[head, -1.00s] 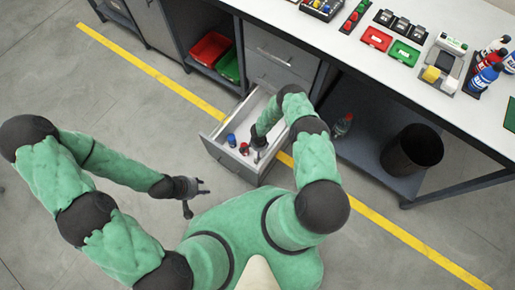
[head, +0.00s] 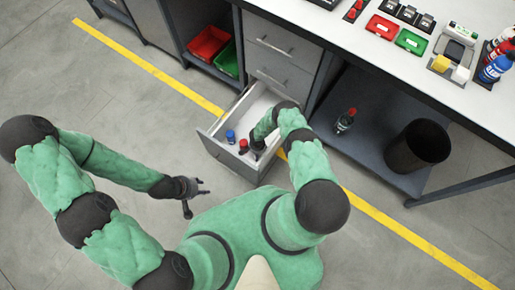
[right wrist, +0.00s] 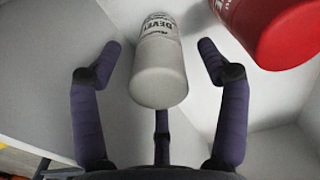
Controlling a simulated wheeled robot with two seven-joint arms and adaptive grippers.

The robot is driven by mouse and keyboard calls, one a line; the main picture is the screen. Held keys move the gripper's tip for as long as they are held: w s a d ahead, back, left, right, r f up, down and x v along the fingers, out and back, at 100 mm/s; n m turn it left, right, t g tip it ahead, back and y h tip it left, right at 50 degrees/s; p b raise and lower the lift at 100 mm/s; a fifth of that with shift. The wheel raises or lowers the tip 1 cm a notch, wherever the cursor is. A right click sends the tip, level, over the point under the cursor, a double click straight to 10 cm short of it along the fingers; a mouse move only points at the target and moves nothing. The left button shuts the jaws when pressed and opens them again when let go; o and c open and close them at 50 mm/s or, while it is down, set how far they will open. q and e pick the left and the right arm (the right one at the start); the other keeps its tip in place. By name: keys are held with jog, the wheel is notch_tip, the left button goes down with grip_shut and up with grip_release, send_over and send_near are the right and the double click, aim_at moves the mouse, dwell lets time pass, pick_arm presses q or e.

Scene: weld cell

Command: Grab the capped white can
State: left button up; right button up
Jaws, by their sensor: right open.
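The white can (right wrist: 160,75) with dark lettering shows in the right wrist view, ahead of my right gripper (right wrist: 158,48). Its fingers are open on either side of the can, and I cannot make out contact. The can's cap is not clear from here. In the head view my right gripper (head: 258,150) is down inside the open drawer (head: 226,158), and the arm hides the white can. My left gripper (head: 199,193) is open and empty over the floor, left of the drawer.
A red can (right wrist: 285,30) stands close right of the white can in the wrist view. A blue can (head: 230,136) is also in the drawer. Drawer walls are near.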

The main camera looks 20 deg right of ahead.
jog(key=shift+f, duration=0.1)
jog(key=c, duration=1.4)
